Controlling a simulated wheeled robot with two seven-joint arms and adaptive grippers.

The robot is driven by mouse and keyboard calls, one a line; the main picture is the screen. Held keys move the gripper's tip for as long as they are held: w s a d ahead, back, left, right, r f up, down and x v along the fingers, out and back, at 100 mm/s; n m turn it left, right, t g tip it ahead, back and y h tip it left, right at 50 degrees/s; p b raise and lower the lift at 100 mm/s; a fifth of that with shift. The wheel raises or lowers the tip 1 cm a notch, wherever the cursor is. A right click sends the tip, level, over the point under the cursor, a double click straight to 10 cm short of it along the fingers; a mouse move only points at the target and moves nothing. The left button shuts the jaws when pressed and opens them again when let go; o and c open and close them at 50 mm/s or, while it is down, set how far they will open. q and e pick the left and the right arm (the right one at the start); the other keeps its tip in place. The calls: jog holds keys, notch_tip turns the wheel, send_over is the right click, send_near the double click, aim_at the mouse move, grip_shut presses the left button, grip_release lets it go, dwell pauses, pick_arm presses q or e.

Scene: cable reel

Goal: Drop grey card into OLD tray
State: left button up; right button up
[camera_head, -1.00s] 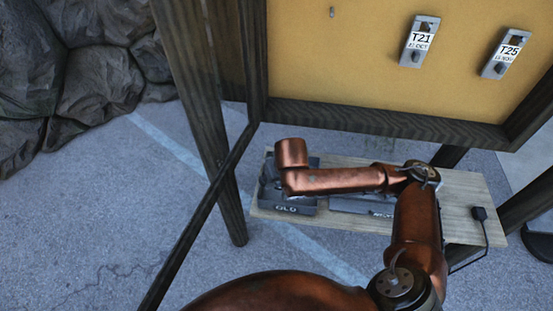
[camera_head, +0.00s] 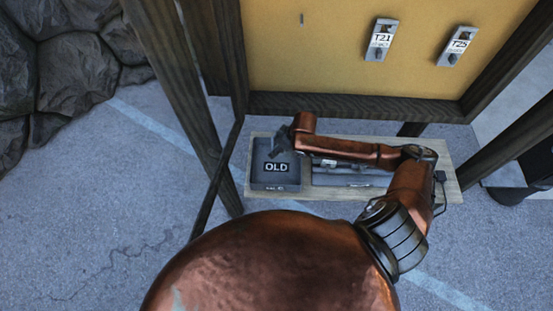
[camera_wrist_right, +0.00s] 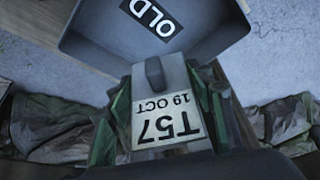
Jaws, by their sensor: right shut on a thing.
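The OLD tray (camera_head: 261,180) is a dark grey open box at the left end of the wooden shelf, with an OLD label on its floor. It also shows in the right wrist view (camera_wrist_right: 95,42). My right gripper (camera_wrist_right: 165,100) is shut on the grey card (camera_wrist_right: 158,95), a metal tag marked T57, 19 OCT. The card's far end with its dark knob overlaps the tray's near rim in that view. My left gripper is out of view.
A second grey tray (camera_head: 350,181) lies right of the OLD tray, partly under my arm. Tags T21 (camera_head: 381,40) and T25 (camera_head: 457,46) hang on the yellow board (camera_head: 290,60). Wooden posts stand beside the shelf (camera_head: 446,172).

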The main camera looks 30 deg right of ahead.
jog(key=shift+s+d, duration=0.2)
jog(key=shift+d, duration=0.25)
pick_arm(q)
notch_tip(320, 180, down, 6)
jog(key=b, duration=0.7)
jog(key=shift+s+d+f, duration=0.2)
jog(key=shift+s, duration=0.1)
pick_arm(e)
notch_tip(320, 180, down, 7)
jog(key=shift+d+r, duration=0.15)
jog(key=shift+r, duration=0.05)
jog(key=o, duration=1.5)
jog(key=v, duration=1.2)
jog(key=shift+d, duration=0.1)
jog(key=shift+n, duration=0.3)
